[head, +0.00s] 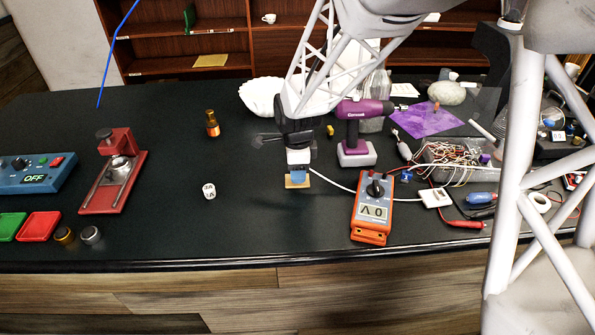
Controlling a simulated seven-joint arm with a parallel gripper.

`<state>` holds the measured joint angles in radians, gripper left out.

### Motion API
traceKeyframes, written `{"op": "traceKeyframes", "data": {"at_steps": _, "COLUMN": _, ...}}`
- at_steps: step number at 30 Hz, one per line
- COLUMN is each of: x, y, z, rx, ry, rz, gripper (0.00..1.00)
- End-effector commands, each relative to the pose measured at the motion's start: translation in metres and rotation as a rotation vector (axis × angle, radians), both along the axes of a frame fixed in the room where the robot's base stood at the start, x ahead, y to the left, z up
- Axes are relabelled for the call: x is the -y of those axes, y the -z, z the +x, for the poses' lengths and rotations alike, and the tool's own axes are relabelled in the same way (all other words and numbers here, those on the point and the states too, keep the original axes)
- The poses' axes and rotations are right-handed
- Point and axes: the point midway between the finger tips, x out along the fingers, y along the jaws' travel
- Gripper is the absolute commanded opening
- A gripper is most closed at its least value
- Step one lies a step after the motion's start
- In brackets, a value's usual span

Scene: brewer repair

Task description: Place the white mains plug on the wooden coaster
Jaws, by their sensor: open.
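The wooden coaster (289,185) is a small tan square on the dark bench, left of the orange meter. My gripper (298,176) points straight down right over it, its blue fingertips at or just above the coaster. The jaws are open, though the gap between them is hard to see from here. A white cord (332,186) runs from the right and ends at the fingertips. The white mains plug is not clearly visible; it may be hidden at the fingers, at the cord's end. I cannot tell whether it touches the coaster.
The orange multimeter (371,209) and a purple drill (360,130) stand close on the right. A wire-filled tray (460,158) lies farther right. The bench between block and coaster is clear.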

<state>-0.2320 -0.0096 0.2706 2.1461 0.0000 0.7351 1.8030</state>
Motion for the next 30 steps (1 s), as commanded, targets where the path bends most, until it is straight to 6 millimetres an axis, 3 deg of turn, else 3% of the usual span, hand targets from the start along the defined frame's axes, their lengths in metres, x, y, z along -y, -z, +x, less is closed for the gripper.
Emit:
{"op": "traceKeyframes", "data": {"at_steps": 18, "x": 0.0, "y": -0.088, "z": 0.0, "rx": 0.002, "ry": 0.0, "rz": 0.001, "gripper": 0.45}}
{"op": "traceKeyframes", "data": {"at_steps": 24, "x": 0.0, "y": -0.108, "z": 0.0, "rx": 0.002, "ry": 0.0, "rz": 0.0, "gripper": 0.45}}
{"op": "traceKeyframes", "data": {"at_steps": 30, "x": 0.0, "y": -0.114, "z": 0.0, "rx": 0.002, "ry": 0.0, "rz": 0.0, "gripper": 0.45}}
